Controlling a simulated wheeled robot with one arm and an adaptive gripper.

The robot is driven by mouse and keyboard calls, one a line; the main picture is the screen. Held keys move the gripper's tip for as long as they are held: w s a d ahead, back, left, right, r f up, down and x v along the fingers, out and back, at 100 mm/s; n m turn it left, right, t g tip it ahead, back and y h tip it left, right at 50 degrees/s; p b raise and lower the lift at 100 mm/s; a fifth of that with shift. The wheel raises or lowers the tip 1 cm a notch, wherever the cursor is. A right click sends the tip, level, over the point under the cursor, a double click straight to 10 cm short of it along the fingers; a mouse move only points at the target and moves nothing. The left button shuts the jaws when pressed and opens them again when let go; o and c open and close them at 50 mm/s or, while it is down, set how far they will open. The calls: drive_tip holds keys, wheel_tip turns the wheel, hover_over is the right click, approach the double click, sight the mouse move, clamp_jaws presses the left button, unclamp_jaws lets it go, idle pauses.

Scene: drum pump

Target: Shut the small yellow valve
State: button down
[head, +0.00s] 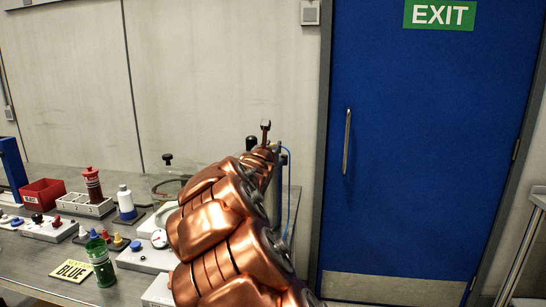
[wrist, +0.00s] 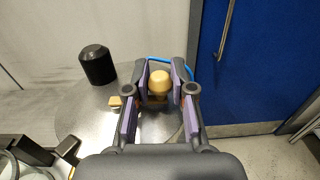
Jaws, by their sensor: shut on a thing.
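In the wrist view a small yellow valve knob (wrist: 159,83) with a rounded top sits between the purple-padded fingers of my gripper (wrist: 160,75). The fingers are closed on its two sides. The valve's lower part and its stem are hidden below the knob and by the fingers. In the head view my copper arm covers the valve and most of my gripper.
A black cylindrical cap (wrist: 97,65) stands left of my fingers over a round metal top (wrist: 75,125). A blue hose (wrist: 170,61) passes behind the fingertips. A blue door (head: 425,150) stands right.

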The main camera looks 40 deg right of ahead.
drive_tip(key=b, duration=0.2)
drive_tip(key=shift+w+f+n+t+b, duration=0.1)
drive_tip(key=shift+f+n+t+b, duration=0.2)
drive_tip(key=shift+f+b, duration=0.05)
drive_tip(key=shift+r, duration=0.1)
drive_tip(key=c, duration=1.2)
unclamp_jaws()
drive_tip(key=shift+a, duration=0.1)
drive_tip(key=shift+o, duration=1.1)
drive_tip(key=shift+r, duration=0.15)
drive_tip(key=v, duration=1.2)
drive_tip(key=shift+r, duration=0.2)
